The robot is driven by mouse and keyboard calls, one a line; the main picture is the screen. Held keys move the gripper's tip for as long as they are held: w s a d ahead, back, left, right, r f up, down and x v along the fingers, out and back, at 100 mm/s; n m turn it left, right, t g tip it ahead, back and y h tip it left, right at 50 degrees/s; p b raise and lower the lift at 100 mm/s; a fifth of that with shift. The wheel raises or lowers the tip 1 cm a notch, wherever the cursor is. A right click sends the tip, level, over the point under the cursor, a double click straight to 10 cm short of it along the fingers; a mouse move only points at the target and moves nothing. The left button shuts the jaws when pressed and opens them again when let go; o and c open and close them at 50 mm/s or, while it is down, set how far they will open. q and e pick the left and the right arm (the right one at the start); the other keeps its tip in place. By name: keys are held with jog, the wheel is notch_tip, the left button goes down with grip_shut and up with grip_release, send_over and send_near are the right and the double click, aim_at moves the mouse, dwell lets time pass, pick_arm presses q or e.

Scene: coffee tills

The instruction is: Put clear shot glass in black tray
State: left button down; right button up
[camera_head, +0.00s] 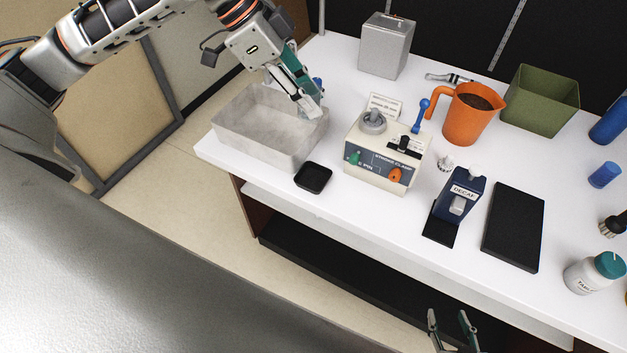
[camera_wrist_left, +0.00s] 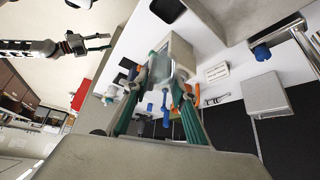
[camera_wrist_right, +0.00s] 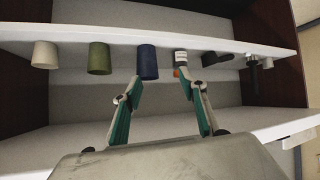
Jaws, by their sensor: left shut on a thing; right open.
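My left gripper (camera_head: 312,108) is over the right end of the grey bin, close to the dosing machine. In the left wrist view its fingers (camera_wrist_left: 160,80) are shut on a clear shot glass (camera_wrist_left: 158,68). The glass is hard to make out in the head view. The small black tray (camera_head: 313,177) lies on the white counter in front of the bin, left of the machine, and looks empty. It also shows in the left wrist view (camera_wrist_left: 167,10). My right gripper (camera_head: 454,328) is open and empty, low in front of the counter; its fingers show apart (camera_wrist_right: 160,90).
The grey bin (camera_head: 238,140) and cream machine (camera_head: 378,165) flank the black tray. Right of them stand an orange jug (camera_head: 466,122), a blue decaf unit (camera_head: 457,195), a black mat (camera_head: 513,227) and a green bin (camera_head: 541,105). Several cups, one blue (camera_wrist_right: 147,62), show before my right gripper.

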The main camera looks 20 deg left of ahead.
pick_arm(q)
jog(key=shift+d+r+m, duration=0.25)
jog(key=shift+d+m, duration=0.05)
jog(key=shift+d+f, duration=0.1)
notch_tip(320, 180, down, 15)
jog(key=b, duration=0.5)
jog(key=shift+s+f, duration=0.1)
jog(key=shift+f, duration=0.3)
notch_tip(320, 180, down, 4)
jog(key=shift+r+b, duration=0.2)
jog(key=shift+b, duration=0.55)
jog(key=shift+f, duration=0.2)
jog(key=shift+r, duration=0.15)
pick_arm(e)
jog(key=shift+h, duration=0.3)
jog(key=f, duration=0.3)
jog(key=d+f, duration=0.1)
jog(key=f, duration=0.1)
jog(key=shift+w, duration=0.1)
pick_arm(q)
jog(key=c, duration=1.6)
grip_release()
jog(key=shift+c, duration=0.2)
pick_arm(e)
jog(key=shift+s+f, duration=0.3)
jog(key=shift+f, duration=0.2)
